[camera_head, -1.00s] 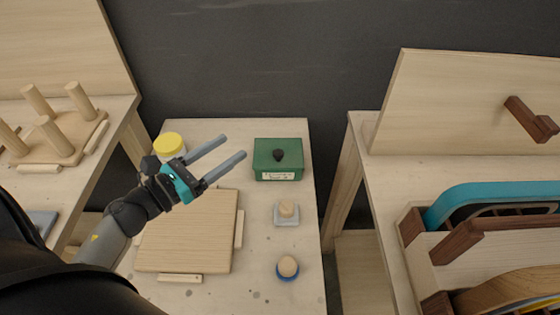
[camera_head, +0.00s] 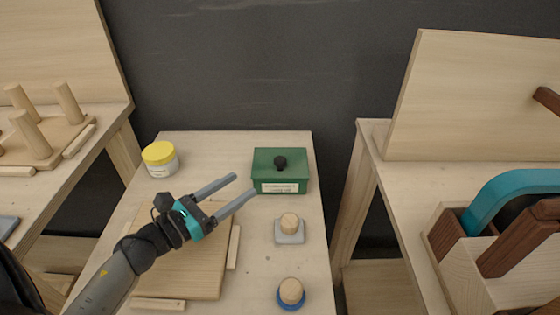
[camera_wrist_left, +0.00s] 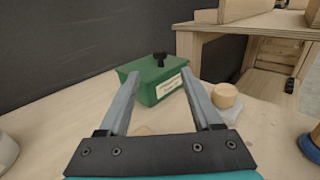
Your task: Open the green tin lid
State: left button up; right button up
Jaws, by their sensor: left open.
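The green tin (camera_head: 262,184) stands near the back of the middle table, with its lid (camera_head: 265,158) on top. A black knob (camera_head: 280,163) sits on the lid, and a white label is on the front. In the left wrist view the tin (camera_wrist_left: 146,88) shows beyond my fingers, with the black knob (camera_wrist_left: 159,59) above it. My left gripper (camera_head: 244,184) is open and empty, in front of and to the left of the tin. Its fingers point towards the tin. I cannot tell whether they touch it. My right gripper is not in view.
A yellow-lidded jar (camera_head: 160,160) stands at the back left. A wooden board (camera_head: 215,262) lies below my left arm. Two wooden-knobbed pieces, one on a grey base (camera_head: 289,231) and one on a blue base (camera_head: 291,294), stand at the right. A side table (camera_head: 400,180) stands further right.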

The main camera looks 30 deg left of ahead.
aim_at(276, 162)
pick_arm(q)
jog(key=x, duration=1.3)
jog(key=shift+w, duration=0.1)
jog(key=shift+c, duration=0.3)
grip_shut()
dwell(0.8)
